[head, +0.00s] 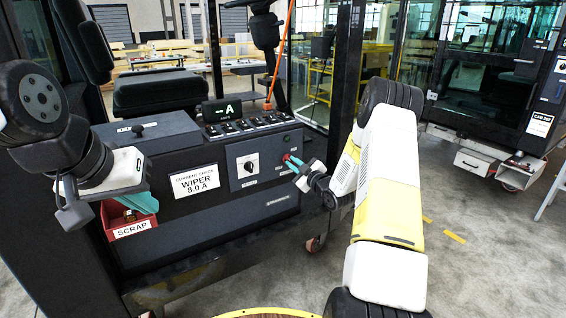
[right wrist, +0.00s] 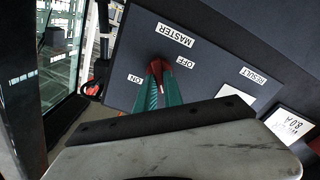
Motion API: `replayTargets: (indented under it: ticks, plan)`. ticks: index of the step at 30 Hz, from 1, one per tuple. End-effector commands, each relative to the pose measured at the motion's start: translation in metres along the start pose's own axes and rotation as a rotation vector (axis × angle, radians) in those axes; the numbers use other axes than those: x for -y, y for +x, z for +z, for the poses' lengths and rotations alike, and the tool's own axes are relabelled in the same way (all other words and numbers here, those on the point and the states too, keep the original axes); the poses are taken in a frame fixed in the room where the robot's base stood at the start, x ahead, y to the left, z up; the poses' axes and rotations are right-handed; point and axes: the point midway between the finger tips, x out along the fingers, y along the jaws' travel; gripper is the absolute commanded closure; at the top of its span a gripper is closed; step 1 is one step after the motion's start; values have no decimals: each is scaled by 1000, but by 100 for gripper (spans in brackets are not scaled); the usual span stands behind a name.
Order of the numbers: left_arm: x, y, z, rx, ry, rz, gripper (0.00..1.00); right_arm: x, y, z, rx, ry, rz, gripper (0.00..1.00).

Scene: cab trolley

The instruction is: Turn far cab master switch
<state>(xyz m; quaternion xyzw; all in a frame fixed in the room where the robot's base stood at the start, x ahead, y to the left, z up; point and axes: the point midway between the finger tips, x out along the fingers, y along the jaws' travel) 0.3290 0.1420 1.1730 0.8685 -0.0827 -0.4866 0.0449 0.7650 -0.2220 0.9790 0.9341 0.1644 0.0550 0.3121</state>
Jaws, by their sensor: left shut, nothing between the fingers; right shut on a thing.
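The red master switch (right wrist: 156,63) is on a dark panel with the labels MASTER, OFF and ON around it in the right wrist view. My right gripper (right wrist: 158,76) has its teal fingers shut on the switch; they hide much of it, so I cannot tell its exact setting. In the head view this right gripper (head: 292,164) is at the right end of the console (head: 230,215). My left gripper (head: 146,204) is shut and empty, over the red SCRAP bin (head: 133,229) at the console's left.
The console carries a black knob (head: 248,167), a WIPER 8.0 A card (head: 195,181), a row of rocker switches and a display (head: 222,111) reading A. A black cab post (head: 345,70) stands just behind my right arm. Another cab (head: 490,85) stands at the right, across open floor.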

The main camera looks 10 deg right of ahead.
Motion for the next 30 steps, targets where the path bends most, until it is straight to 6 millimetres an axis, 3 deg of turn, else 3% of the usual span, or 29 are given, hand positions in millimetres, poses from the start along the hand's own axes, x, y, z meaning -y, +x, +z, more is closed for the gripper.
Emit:
replayTargets:
  ticks: [18,30]
  plan:
    - [0,0,0,0,0,0,100,4,0,2,2,-580,-3,100]
    - [0,0,0,0,0,0,100,5,-1,3,1,-850,-3,100]
